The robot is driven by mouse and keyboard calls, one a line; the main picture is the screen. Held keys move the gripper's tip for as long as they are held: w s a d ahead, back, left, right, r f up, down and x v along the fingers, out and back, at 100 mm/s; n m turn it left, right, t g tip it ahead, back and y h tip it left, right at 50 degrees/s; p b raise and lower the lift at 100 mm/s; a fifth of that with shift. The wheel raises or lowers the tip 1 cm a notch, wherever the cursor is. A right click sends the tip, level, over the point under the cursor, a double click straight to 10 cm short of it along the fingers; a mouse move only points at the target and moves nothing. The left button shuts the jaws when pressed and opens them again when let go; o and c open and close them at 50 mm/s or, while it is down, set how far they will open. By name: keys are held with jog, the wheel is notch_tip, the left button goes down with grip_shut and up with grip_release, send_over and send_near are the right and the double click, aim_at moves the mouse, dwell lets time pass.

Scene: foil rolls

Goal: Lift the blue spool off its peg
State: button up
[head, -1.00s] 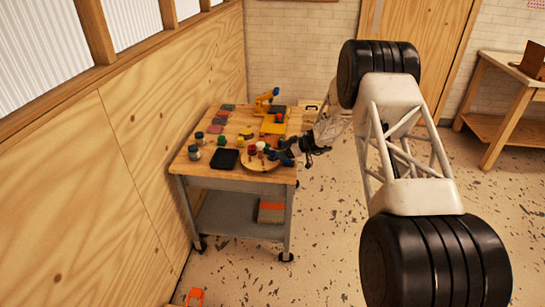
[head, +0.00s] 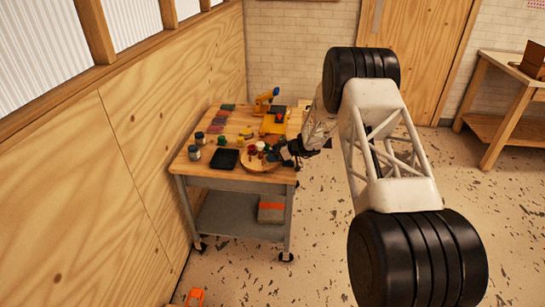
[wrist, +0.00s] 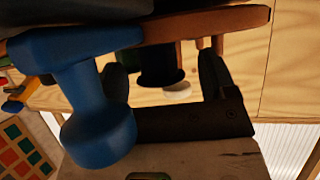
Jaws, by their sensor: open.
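The blue spool (wrist: 98,100) shows large at the left of the wrist view, with a wide flange at each end and a narrower middle. My gripper (wrist: 162,64) is open. The spool overlaps the left finger in the picture and lies outside the gap between the fingers. A dark spool (wrist: 160,68) shows in that gap, farther off; I cannot tell whether it is between the fingers. The spool's peg is hidden. In the head view my gripper (head: 291,149) is at the right edge of the round wooden board (head: 256,168), beside small coloured spools.
The board's brown edge (wrist: 240,18) crosses the top of the wrist view, close to the fingers. A yellow-orange device (head: 272,122) stands farther back.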

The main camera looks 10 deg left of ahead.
dwell(0.4)
jog(key=c, duration=1)
jog(key=shift+o, duration=0.2)
jog(key=shift+r, duration=0.1)
jog(key=shift+r, duration=1.5)
jog(key=shift+s+d+r, duration=0.15)
jog(key=shift+s+r, duration=0.05)
jog(key=shift+s, duration=0.05)
jog(key=s+d, duration=0.2)
jog(key=s, duration=0.5)
jog(key=s+d+r, duration=0.1)
jog(key=s+d, duration=0.1)
jog(key=s, duration=0.5)
jog(key=shift+s+d+r, duration=0.2)
jog(key=shift+s+d, duration=0.05)
jog(key=shift+s, duration=0.15)
